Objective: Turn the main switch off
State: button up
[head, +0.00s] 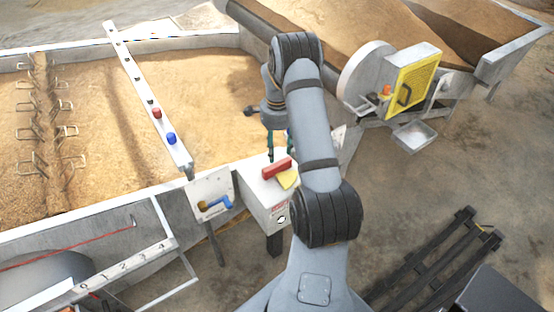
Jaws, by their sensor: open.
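A red handle (277,169) sits on top of a white box (262,208), beside a yellow piece (288,180); it looks like the main switch. The box's front carries a small label with red marking. My gripper (280,150) points down just above and behind the red handle, with its dark greenish fingers apart. I cannot tell whether a fingertip touches the handle. My arm hides part of the box's right side. Whether the switch is on or off cannot be read from here.
A panel with a blue handle (215,203) stands left of the box. A white beam (135,80) with red and blue knobs crosses the grain bed (90,130). A machine with a yellow guard (415,82) stands at right, above a metal tray (414,137). A dark rack (440,265) lies lower right.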

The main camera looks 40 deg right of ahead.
aim_at(277, 165)
notch_tip(277, 165, down, 9)
jog(key=shift+r+p, duration=0.15)
jog(key=shift+p, duration=0.3)
jog(key=shift+c, duration=0.3)
jog(key=c, duration=1.1)
grip_shut()
